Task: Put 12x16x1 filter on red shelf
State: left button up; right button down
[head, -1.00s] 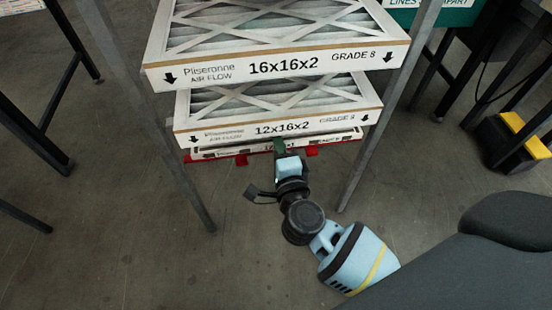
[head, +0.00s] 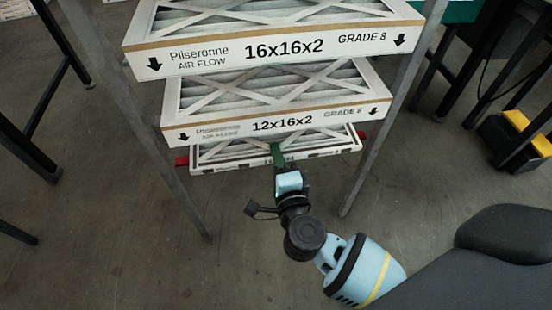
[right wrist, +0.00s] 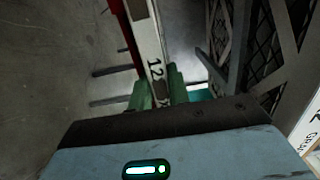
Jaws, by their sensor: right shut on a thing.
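The thin white filter (head: 225,162) is the lowest one in the rack in the head view. Its front label is partly covered by my fingers and too small to read there. In the right wrist view the filter (right wrist: 147,38) shows "12" on its edge. My right gripper (head: 278,155) is shut on the middle of its front edge, and its green fingers (right wrist: 159,88) lie on both sides of the edge. The red shelf (head: 181,161) shows at the filter's sides and along it in the wrist view (right wrist: 125,30). I cannot tell whether they touch. My left gripper is not in view.
Just above is a 12x16x2 filter (head: 225,128), and above that a 16x16x2 filter (head: 220,57). Grey rack legs (head: 370,150) stand on both sides. A black and yellow object (head: 520,140) is at the right. The floor in front is clear.

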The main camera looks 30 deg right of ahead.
jog(key=shift+f, duration=0.15)
jog(key=c, duration=1.3)
grip_release()
jog(key=shift+r, duration=0.2)
jog(key=shift+s, duration=0.25)
jog(key=shift+p+v, duration=1.7)
jog(key=shift+v, duration=4.1)
